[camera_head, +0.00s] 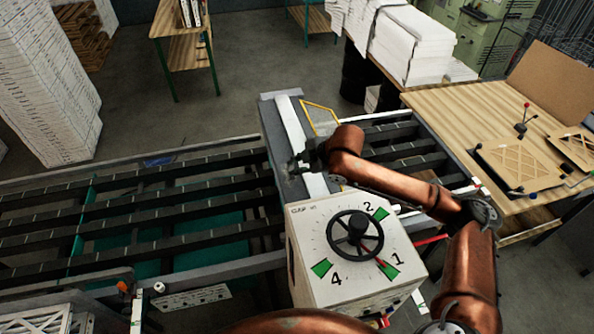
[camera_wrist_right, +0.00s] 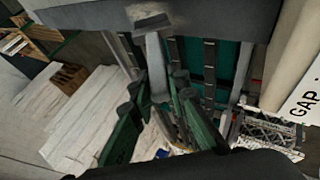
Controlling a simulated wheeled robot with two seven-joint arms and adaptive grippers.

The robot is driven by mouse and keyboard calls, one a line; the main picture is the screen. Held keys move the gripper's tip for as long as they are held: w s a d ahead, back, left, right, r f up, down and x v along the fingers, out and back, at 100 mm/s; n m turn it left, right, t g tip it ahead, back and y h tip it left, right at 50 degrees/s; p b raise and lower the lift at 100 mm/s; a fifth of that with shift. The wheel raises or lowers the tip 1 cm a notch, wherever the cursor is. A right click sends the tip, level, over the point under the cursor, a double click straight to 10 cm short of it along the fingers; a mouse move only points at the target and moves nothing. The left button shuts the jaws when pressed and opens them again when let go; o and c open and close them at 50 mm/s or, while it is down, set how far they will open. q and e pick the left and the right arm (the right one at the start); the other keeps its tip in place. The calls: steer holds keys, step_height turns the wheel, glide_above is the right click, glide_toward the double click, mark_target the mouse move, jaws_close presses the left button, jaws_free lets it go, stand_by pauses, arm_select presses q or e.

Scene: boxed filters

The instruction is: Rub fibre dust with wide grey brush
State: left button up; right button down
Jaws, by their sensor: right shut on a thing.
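My right gripper (camera_head: 300,163) is over the grey crossbeam (camera_head: 272,127) of the roller conveyor. In the right wrist view the gripper (camera_wrist_right: 160,95) is shut on a grey brush (camera_wrist_right: 156,65), whose handle runs up between the fingers. The brush's far end reaches the grey beam face, beside a small speckled dark and pale patch (camera_wrist_right: 150,18) that looks like fibre dust. I cannot tell whether the bristles touch it. In the head view the brush is mostly hidden by the gripper. My left gripper is not in view.
A white control box (camera_head: 350,255) with a black handwheel (camera_head: 355,236) stands right in front of the beam, under my right arm. A yellow frame (camera_head: 321,117) rises behind the beam. A wooden table (camera_head: 455,98) with cardboard pieces is at the right. Conveyor bars (camera_head: 130,202) extend left.

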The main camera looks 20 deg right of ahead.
steer(key=shift+w, duration=3.45)
steer(key=s+d, duration=0.1)
steer(key=s, duration=1.2)
steer(key=shift+s, duration=0.3)
step_height(320, 180, up, 6)
steer(key=shift+r, duration=0.1)
